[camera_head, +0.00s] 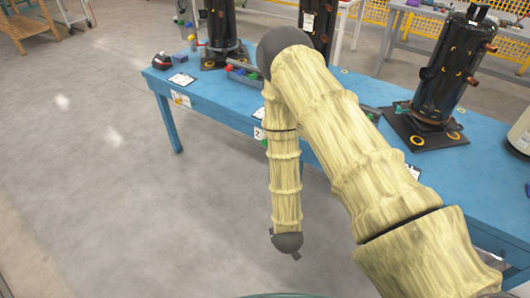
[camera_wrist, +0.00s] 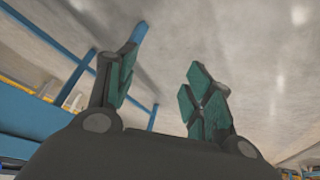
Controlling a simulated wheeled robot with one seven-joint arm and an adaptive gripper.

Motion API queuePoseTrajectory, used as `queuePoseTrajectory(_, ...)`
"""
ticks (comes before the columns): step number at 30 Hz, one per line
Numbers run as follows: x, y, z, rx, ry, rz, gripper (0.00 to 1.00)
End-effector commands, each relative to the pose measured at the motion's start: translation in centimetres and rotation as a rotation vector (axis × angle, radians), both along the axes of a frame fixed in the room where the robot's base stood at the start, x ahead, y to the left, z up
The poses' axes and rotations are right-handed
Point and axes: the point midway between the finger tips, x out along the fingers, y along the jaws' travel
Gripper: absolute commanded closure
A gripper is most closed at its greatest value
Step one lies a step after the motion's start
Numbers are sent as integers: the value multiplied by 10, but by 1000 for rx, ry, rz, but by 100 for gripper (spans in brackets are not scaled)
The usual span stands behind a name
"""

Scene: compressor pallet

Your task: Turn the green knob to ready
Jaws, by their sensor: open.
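Small coloured parts, red, green and blue, sit on a grey strip (camera_head: 238,75) on the blue table in the head view, left of my arm's elbow. One of them looks like a green knob (camera_head: 241,72), but it is too small to tell its setting. My gripper (camera_wrist: 162,75) is open, with two green-padded fingers apart and nothing between them in the wrist view. In the head view my arm hangs down in front of the table, with its dark end below the tabletop, well apart from the coloured parts. My arm hides part of the table.
The blue table (camera_head: 205,92) holds several black compressors, one on a dark plate at right (camera_head: 440,75). The grey floor (camera_head: 90,170) at left is clear.

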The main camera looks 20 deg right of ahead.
Motion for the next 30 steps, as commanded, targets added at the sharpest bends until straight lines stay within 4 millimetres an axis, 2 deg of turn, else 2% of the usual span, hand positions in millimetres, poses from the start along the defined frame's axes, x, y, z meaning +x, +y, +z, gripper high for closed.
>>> queuePoseTrajectory(1,36,2,-18,-24,-81,-19,48)
queuePoseTrajectory(6,137,7,-23,-115,-326,-103,48)
queuePoseTrajectory(12,232,14,-7,-223,-586,-234,48)
queuePoseTrajectory(15,269,19,4,-277,-698,-313,48)
queuePoseTrajectory(18,298,25,19,-329,-796,-398,48)
queuePoseTrajectory(21,318,30,33,-374,-871,-479,48)
queuePoseTrajectory(24,330,35,45,-410,-919,-546,48)
queuePoseTrajectory(30,339,39,58,-446,-962,-618,48)
